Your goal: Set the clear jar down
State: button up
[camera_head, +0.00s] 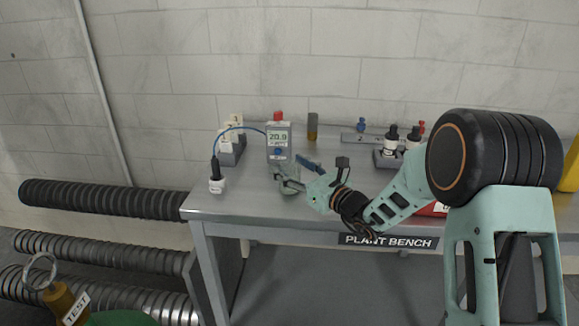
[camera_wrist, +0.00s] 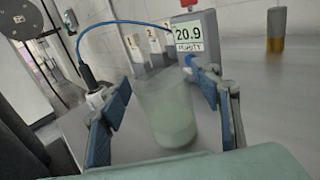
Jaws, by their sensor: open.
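The clear jar (camera_wrist: 168,115) is a see-through, pale greenish vessel, upright in the wrist view, between the two blue-padded fingers of my gripper (camera_wrist: 161,98). The fingers are spread, with a gap on each side of the jar. In the head view my gripper (camera_head: 297,171) is low over the left part of the grey bench (camera_head: 330,205). There the jar is hard to make out behind the fingers. Its base seems to be at the bench top, though contact is not clear.
A meter (camera_head: 279,141) reading 20.9 stands just behind the gripper. A blue cable joins it to a probe in a white holder (camera_head: 217,184). A numbered rack (camera_head: 231,143) stands back left; dark-capped bottles (camera_head: 391,141) stand right. Bare bench lies in front.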

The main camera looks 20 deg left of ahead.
jog(key=v, duration=1.1)
jog(key=shift+s+d, duration=0.25)
jog(key=shift+d, duration=0.05)
jog(key=shift+f, duration=0.1)
